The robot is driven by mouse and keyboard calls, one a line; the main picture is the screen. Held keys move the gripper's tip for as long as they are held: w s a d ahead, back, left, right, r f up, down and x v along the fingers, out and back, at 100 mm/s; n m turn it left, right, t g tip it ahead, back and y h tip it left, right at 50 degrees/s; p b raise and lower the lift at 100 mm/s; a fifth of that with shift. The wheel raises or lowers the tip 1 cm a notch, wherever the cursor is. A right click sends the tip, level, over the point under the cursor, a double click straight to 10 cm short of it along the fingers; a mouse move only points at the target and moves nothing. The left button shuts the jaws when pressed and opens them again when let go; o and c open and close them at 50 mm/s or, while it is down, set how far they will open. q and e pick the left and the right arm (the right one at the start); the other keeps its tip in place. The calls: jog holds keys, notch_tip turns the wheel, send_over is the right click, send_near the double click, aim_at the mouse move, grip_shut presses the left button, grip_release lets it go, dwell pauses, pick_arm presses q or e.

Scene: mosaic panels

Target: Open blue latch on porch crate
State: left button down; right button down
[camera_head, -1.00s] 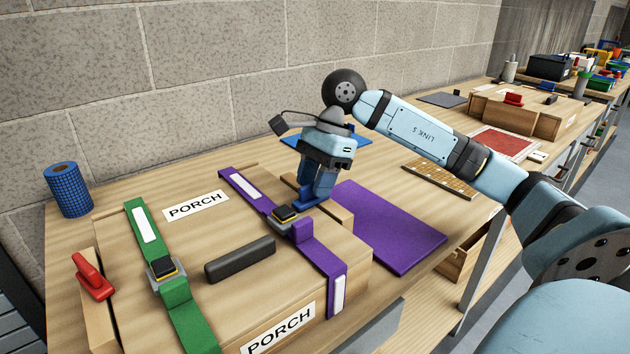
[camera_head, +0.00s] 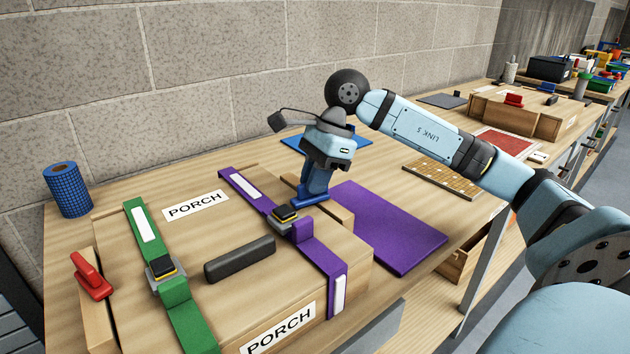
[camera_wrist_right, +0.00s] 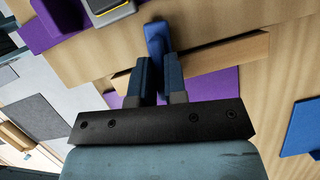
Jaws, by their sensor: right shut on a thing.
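The porch crate (camera_head: 222,225) is a wooden box with PORCH labels on its lid and front. The blue latch (camera_head: 308,201) is at its right side, by the wooden side rail (camera_head: 340,214). It also shows between my fingertips in the wrist view (camera_wrist_right: 157,38). My right gripper (camera_head: 316,192) reaches down from above, shut on the blue latch; the fingers (camera_wrist_right: 158,68) hide part of it. A red latch (camera_head: 92,277) stands at the crate's left side. My left gripper is not in view.
A green strap (camera_head: 178,305) and a purple strap (camera_head: 322,262), each with a buckle, cross the lid beside a black handle (camera_head: 240,259). A purple mat (camera_head: 395,235) lies to the right, a blue mat (camera_head: 292,143) behind. A blue roll (camera_head: 68,190) stands at the back left.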

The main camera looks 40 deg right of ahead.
jog(key=m, duration=0.2)
jog(key=m+t+h, duration=0.1)
jog(key=m, duration=0.1)
jog(key=m+t+b, duration=0.1)
jog(key=m, duration=0.1)
jog(key=shift+w+d, duration=0.2)
jog(key=shift+w, duration=0.15)
jog(key=m, duration=0.2)
jog(key=m+h, duration=0.1)
jog(key=m, duration=0.1)
jog(key=m+t+h, duration=0.1)
jog(key=m, duration=0.1)
jog(key=shift+w+d, duration=0.2)
jog(key=shift+d, duration=0.2)
jog(key=c, duration=1.2)
grip_release()
jog(key=shift+o, duration=0.2)
jog(key=p+v, duration=0.2)
jog(key=v, duration=1.1)
jog(key=shift+s+a+r, duration=0.2)
jog(key=shift+s+r, duration=0.1)
jog(key=shift+r, duration=0.1)
jog(key=shift+p, duration=0.3)
